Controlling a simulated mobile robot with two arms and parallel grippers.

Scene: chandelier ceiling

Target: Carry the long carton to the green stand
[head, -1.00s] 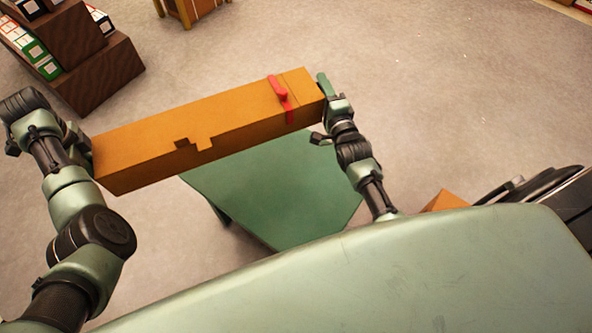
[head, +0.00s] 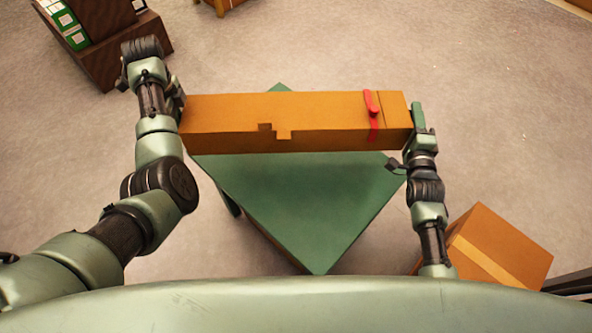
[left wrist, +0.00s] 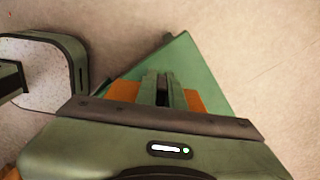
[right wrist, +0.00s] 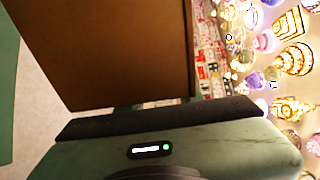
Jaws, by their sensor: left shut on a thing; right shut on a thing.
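The long carton (head: 320,135) is an orange-brown box with a red strap near its right end. It lies level across the head view, over the back part of the green stand (head: 310,205). My left gripper (head: 178,112) is shut on the carton's left end. My right gripper (head: 412,140) is shut on its right end. I cannot tell how high the carton is above the stand. In the left wrist view the carton (left wrist: 200,101) shows beside the fingers, with the stand (left wrist: 190,60) beneath. In the right wrist view the carton (right wrist: 110,50) fills the upper middle.
Another cardboard box (head: 500,247) stands on the floor at the lower right. A dark brown stepped shelf (head: 125,45) with boxes is at the upper left, and a small wooden piece (head: 222,5) is at the top edge.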

